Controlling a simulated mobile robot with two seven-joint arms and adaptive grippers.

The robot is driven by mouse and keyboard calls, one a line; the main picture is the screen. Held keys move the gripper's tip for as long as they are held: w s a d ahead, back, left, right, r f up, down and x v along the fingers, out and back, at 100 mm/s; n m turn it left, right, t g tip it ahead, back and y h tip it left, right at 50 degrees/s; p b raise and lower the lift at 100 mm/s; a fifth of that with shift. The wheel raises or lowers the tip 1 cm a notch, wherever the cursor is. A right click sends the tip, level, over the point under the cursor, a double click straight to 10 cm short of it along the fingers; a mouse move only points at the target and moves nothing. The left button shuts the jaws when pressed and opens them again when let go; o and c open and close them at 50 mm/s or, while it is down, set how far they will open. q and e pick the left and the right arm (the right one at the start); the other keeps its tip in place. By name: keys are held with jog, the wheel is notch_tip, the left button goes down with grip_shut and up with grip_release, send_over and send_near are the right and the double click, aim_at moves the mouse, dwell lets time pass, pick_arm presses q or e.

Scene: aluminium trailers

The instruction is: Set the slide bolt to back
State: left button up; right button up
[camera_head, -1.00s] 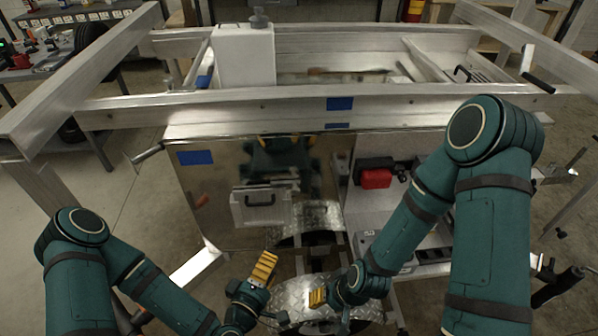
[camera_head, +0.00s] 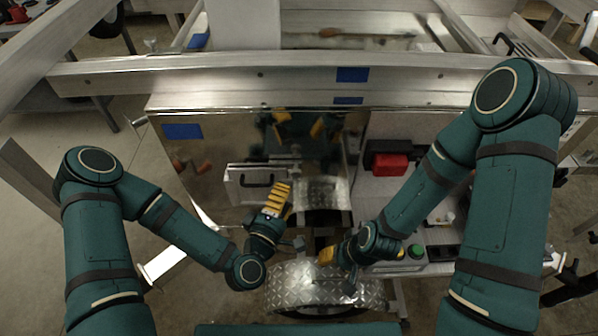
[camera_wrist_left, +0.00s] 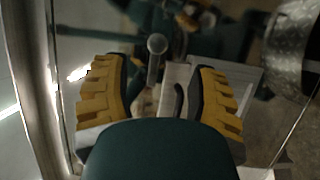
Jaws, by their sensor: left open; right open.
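My left gripper (camera_head: 276,200) is in front of the shiny metal panel (camera_head: 220,140), with its yellow fingers pointing up towards it. In the left wrist view its two fingers (camera_wrist_left: 162,95) are apart with nothing clamped between them. A small grey round-ended metal knob on a stem (camera_wrist_left: 157,45), which looks like the slide bolt's handle, shows just beyond and between the fingertips. The bolt's position along its track cannot be made out. My right gripper (camera_head: 355,254) is open and empty, low over the diamond-plate fender (camera_head: 285,282).
A white box-like shape with a black handle (camera_head: 250,187) shows on or mirrored in the shiny panel left of my left gripper. A red-and-black case (camera_head: 390,162) is on the right. A long aluminium beam (camera_head: 215,75) crosses above the panel.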

aim_at(295, 175)
pick_arm(q)
jog(key=x, duration=0.9)
jog(key=shift+w+d+r, duration=0.15)
jog(key=shift+w, duration=0.2)
grip_shut()
